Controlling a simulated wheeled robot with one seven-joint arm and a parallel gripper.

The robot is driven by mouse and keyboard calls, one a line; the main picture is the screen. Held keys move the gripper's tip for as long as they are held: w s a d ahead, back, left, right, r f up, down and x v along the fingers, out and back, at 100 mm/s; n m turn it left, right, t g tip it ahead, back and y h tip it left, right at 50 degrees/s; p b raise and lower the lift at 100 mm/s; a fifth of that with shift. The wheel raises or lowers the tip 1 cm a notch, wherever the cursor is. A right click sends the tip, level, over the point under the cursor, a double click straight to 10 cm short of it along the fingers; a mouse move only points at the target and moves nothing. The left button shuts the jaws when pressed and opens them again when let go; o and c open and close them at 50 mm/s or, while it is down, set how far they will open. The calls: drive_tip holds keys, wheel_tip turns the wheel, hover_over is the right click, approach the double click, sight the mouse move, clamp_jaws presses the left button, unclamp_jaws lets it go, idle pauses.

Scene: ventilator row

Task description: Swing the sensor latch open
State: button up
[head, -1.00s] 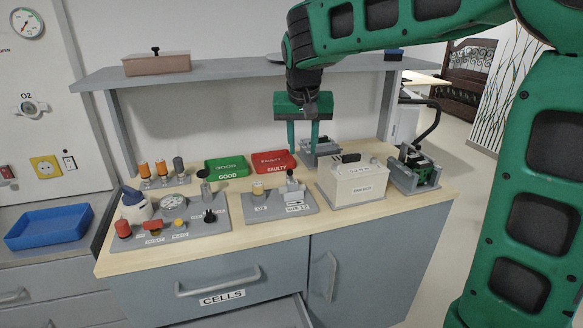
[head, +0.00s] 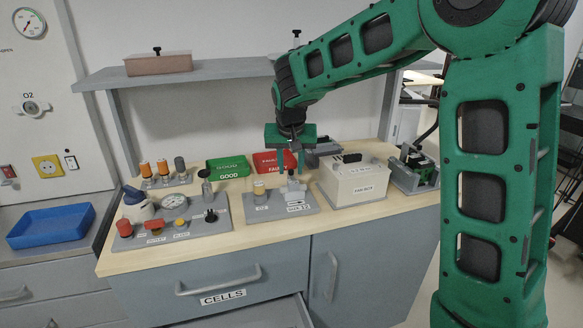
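A grey plate (head: 252,214) stands near the front middle of the bench. It carries a small amber-and-white cylinder (head: 260,190) on the left and a grey upright fixture (head: 295,192) on the right. The fixture looks like the sensor latch, but its label is too small to read surely and its parts are not clear. My gripper (head: 290,172) points down over the fixture's top.
A white box (head: 353,188) with a black handle stands close to the right. A green tray (head: 228,167) and a red tray (head: 268,163) lie behind. A panel with knobs and a gauge (head: 174,201) is at left. A shelf (head: 222,73) spans above; a drawer (head: 290,313) is partly open.

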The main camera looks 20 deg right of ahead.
drive_tip(key=shift+f, duration=0.1)
clamp_jaws()
drive_tip(key=shift+d, duration=0.25)
drive_tip(key=shift+a, duration=0.15)
